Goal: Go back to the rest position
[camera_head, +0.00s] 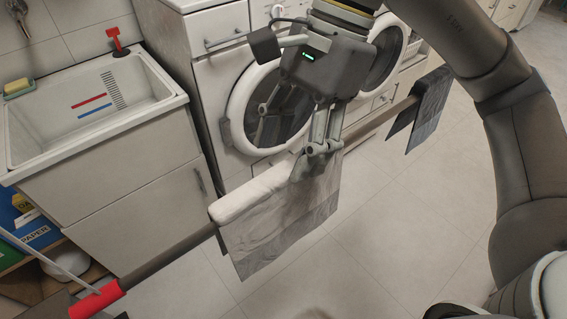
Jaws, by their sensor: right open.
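My right gripper (320,150) comes down from the top middle, its fingers at the upper edge of a light grey cloth (277,215). It is open; the fingers overlap the cloth in this view, and I cannot tell whether they touch it. The cloth hangs folded over a long dark bar (170,257) that runs from the lower left to the upper right. My right arm (480,60) fills the right side. My left gripper is not in view.
A darker cloth (432,100) hangs at the far end of the bar. A white sink (35,155) with a red plunger (116,42) stands on a cabinet at left. Washing machines (232,120) stand behind my gripper. The tiled floor (400,200) beyond the bar is clear.

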